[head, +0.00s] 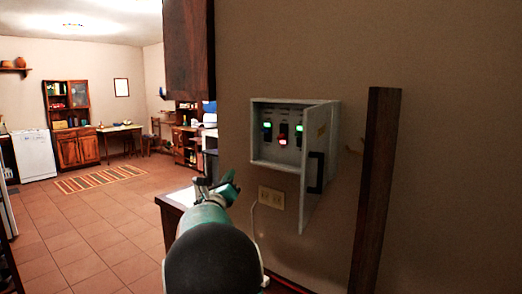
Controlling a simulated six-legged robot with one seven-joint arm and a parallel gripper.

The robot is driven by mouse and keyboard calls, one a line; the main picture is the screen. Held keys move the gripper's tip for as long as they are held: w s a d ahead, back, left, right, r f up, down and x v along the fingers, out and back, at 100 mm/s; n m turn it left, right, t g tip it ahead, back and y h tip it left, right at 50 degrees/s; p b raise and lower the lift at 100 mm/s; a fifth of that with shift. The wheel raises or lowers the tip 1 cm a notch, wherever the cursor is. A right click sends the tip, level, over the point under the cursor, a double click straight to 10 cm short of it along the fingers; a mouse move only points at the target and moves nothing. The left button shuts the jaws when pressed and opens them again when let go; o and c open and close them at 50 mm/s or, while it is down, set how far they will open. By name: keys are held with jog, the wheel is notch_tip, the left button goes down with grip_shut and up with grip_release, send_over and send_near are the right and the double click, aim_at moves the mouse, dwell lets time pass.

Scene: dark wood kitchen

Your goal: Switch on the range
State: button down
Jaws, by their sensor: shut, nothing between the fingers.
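An open white breaker box (257,135) hangs on the wall right of centre, its door (318,165) swung out to the right. Inside are three switches. The left switch (267,133) and right switch (299,136) have green lights; the middle switch (283,136) has a red light. Labels on them are too small to read. My gripper (217,183) is shut and empty, left of and below the box, apart from it. My own arm partly hides it. I cannot make out a range in this view.
A wall outlet (271,197) with a cord is under the box. A dark wooden post (376,190) stands right of the door, and a dark cabinet (188,48) hangs at upper left of the box. The tiled floor (110,225) at left is open, with a striped rug (100,178).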

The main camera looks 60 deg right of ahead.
aim_at(281, 136)
jog(key=s+d+f+m+g+h, duration=0.2)
jog(key=s+d+m+g, duration=0.5)
jog(key=s+m+g, duration=0.2)
jog(key=shift+m+g+h, duration=0.3)
jog(key=shift+m+h, duration=0.1)
jog(key=shift+m, duration=0.5)
jog(key=x, duration=0.9)
jog(key=shift+d+r, duration=0.1)
jog(key=shift+r, duration=0.05)
jog(key=r, duration=0.3)
jog(key=shift+a+r, duration=0.25)
jog(key=shift+a, duration=0.15)
jog(key=shift+r, duration=0.35)
jog(key=shift+a, duration=0.1)
jog(key=shift+w+r+y, duration=0.1)
jog(key=shift+y, duration=0.2)
